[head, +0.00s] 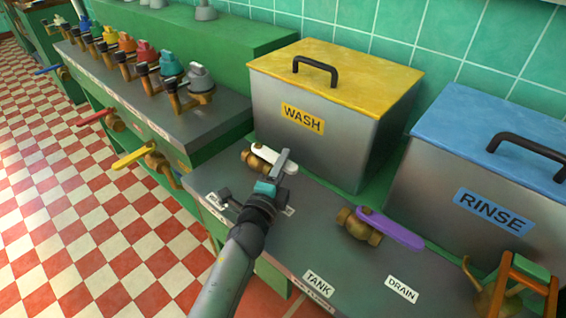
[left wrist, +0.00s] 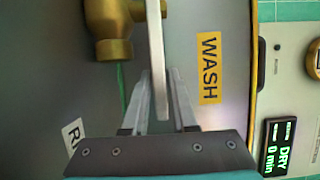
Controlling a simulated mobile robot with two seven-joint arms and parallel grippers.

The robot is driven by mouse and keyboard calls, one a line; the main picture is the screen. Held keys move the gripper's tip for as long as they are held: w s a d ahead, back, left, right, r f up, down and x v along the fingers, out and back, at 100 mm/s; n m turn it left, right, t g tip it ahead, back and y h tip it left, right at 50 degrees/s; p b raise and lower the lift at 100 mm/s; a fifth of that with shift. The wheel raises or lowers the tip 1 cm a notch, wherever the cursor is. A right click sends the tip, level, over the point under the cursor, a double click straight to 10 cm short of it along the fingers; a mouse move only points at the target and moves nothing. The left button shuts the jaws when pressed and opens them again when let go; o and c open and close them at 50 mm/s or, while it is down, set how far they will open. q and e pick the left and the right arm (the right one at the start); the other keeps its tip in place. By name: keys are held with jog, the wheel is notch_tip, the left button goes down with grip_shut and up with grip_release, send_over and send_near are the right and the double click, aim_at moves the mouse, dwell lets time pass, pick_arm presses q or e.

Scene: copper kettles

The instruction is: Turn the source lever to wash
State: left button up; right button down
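The lever with a white handle (head: 270,157) sits on a brass valve (head: 254,161) at the front of the yellow-lidded WASH tank (head: 340,110). I take it for the source lever. My left gripper (head: 284,168) is at the handle's free end. In the left wrist view the white handle (left wrist: 156,50) runs down between the two fingers of my left gripper (left wrist: 160,82). The fingers stand apart with narrow gaps beside the handle; firm contact cannot be seen. A label starting "RI" (left wrist: 74,136) is partly cut off there. My right gripper is not in view.
A purple lever (head: 390,229) stands right of the white one, near TANK (head: 318,283) and DRAIN (head: 402,289) labels. The blue-lidded RINSE tank (head: 490,170) is at right. Several coloured valves (head: 145,55) line the left counter. A yellow lever (head: 134,157) juts over the floor.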

pick_arm(q)
grip_shut()
dwell(1.0)
